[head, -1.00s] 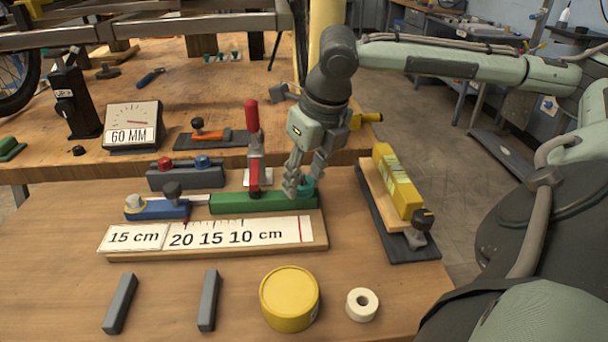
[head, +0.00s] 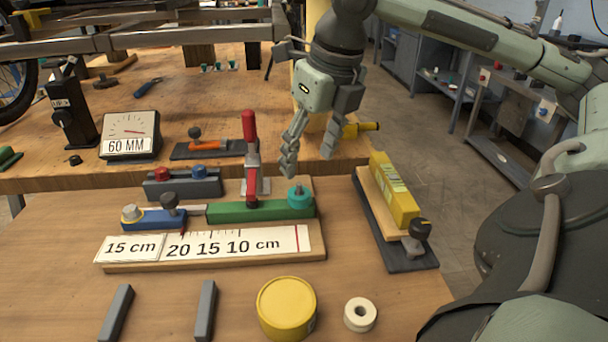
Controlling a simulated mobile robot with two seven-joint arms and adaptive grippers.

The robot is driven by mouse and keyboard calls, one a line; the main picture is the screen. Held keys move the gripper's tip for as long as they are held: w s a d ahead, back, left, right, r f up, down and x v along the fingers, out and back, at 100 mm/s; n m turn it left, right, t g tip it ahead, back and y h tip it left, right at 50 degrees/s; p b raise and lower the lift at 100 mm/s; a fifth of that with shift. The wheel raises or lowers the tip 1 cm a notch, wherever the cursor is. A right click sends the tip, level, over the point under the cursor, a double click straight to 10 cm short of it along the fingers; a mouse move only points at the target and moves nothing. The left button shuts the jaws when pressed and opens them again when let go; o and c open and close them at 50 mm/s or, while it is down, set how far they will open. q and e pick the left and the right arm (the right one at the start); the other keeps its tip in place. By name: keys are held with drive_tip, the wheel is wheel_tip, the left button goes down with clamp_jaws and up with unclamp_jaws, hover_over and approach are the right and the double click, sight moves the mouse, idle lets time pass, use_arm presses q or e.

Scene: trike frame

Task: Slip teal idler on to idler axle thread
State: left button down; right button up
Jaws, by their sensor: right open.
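The teal idler (head: 300,197) sits upright at the right end of the green block (head: 250,209). A small dark tip shows at its top centre, which looks like the axle thread inside it; the rest of the axle is hidden. My right gripper (head: 310,163) is open and empty, above and behind the idler and apart from it. Its fingers point down, spread wide. My left gripper is not in view.
A red-handled clamp (head: 250,150) stands at the middle of the green block, left of my right gripper. A yellow block on a stand (head: 395,188) is at the right. A yellow round tin (head: 287,308) and white ring (head: 360,314) are in front.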

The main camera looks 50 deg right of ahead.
drive_tip(key=v, duration=0.3)
drive_tip(key=shift+s+r, duration=0.1)
drive_tip(key=shift+r, duration=0.25)
idle(0.3)
